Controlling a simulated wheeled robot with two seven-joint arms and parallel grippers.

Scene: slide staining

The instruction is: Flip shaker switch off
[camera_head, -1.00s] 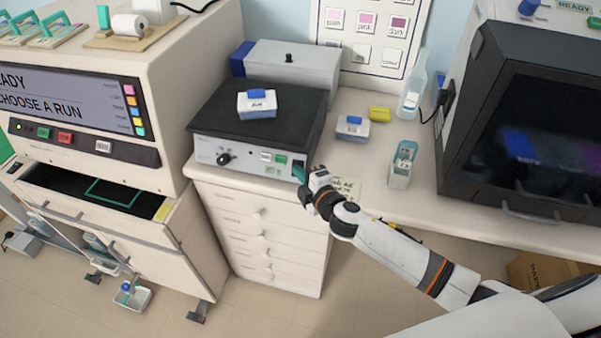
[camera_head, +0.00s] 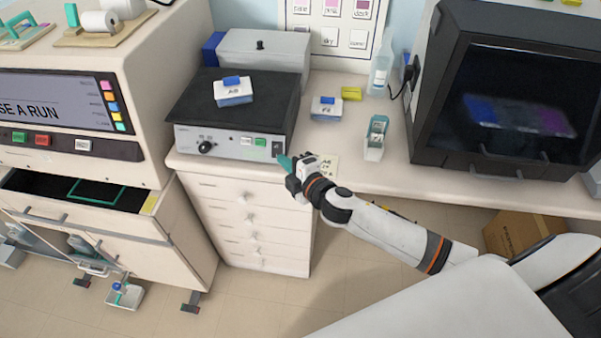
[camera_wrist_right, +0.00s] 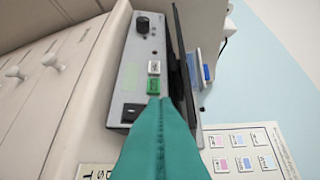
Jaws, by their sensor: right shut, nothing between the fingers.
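The shaker (camera_head: 225,141) stands on the counter with a black top plate and a grey front panel. Its panel has a black knob, a white button, a green button and a black switch (camera_head: 277,149) at the right end. In the right wrist view the switch (camera_wrist_right: 131,112) shows just left of the fingers; its tilt is hard to tell. My right gripper (camera_head: 283,160) is shut and empty, its teal fingertips close to the panel's right end by the switch. In the wrist view the fingers (camera_wrist_right: 164,102) overlap the panel near the green button; contact cannot be told. My left gripper is out of view.
A blue-lidded box (camera_head: 234,93) sits on the shaker plate. Another blue-lidded box (camera_head: 326,110), a yellow block (camera_head: 351,93) and a teal-and-white holder (camera_head: 375,140) stand to the right. Drawers (camera_head: 245,220) lie below; a large dark-fronted machine (camera_head: 510,100) stands at right.

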